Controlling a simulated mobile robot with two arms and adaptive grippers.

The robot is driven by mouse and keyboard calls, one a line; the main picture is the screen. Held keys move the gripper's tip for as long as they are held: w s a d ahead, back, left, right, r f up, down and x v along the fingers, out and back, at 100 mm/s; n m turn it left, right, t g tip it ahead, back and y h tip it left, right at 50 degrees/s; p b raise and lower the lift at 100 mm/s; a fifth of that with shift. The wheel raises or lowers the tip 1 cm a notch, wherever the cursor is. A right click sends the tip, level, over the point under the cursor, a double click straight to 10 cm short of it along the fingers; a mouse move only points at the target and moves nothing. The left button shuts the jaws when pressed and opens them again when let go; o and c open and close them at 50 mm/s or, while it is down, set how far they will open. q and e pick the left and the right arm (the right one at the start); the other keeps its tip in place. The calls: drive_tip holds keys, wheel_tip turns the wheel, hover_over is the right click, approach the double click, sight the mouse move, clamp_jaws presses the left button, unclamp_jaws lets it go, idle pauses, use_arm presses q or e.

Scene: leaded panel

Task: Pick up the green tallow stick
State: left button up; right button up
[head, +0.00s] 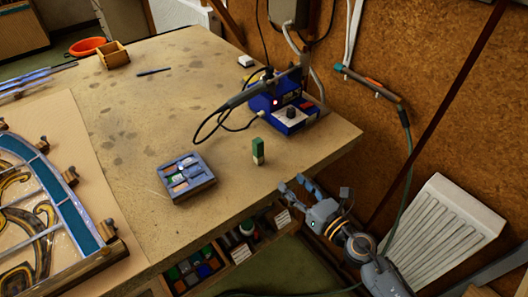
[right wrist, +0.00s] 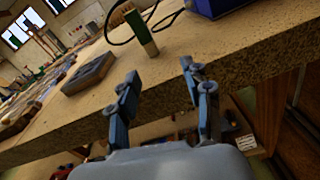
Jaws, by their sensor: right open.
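The green tallow stick (head: 258,149) stands upright on the workbench near its front right edge, with a green upper part and a pale lower end. It also shows in the right wrist view (right wrist: 138,28), beyond the fingertips. My right gripper (head: 294,186) is open and empty, just off the bench edge, in front and to the right of the stick. In the right wrist view its two fingers (right wrist: 160,80) are spread apart, and the stick appears above the gap between them. My left gripper is in neither view.
A grey tray with small pieces (head: 211,187) lies left of the stick. A blue soldering station (head: 290,118) with a looping cable stands behind it. A leaded panel (head: 40,190) lies at the left. The bench edge (head: 300,174) is close to my right gripper.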

sight(261, 152)
drive_tip(key=w+a+r, duration=0.1)
drive_tip(key=w+a, duration=0.1)
drive_tip(key=w+a+n, duration=0.1)
drive_tip(key=w+a, duration=0.1)
drive_tip(key=w+a+r+n+y+p, duration=0.1)
drive_tip(key=w+a, duration=0.1)
drive_tip(key=shift+r, duration=0.3)
drive_tip(key=x, duration=0.6)
drive_tip(key=shift+r, duration=0.1)
drive_tip(key=shift+s+r, duration=0.1)
drive_tip(key=shift+s, duration=0.05)
drive_tip(key=shift+c, duration=1.1)
clamp_jaws()
